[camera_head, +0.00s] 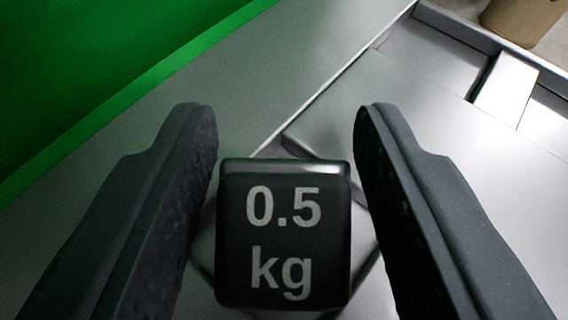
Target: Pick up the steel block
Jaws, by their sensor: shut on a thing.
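The steel block (284,232) is a dark cube with rounded edges, marked "0.5 kg" in pale letters on the face toward the camera. It sits between the two dark fingers of my gripper (283,110), low in the middle of the view. My gripper is shut on the block. The finger pads beside the block are partly out of sight, so the exact contact is hard to see. Grey metal shows behind and around the block's lower sides. I cannot tell whether the block touches the surface beneath it.
A grey metal surface (215,95) with a raised edge runs diagonally behind the block. A bright green area (90,70) fills the upper left. Recessed grey panels (430,65) lie at the upper right. A brown object (522,18) is cut off in the top right corner.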

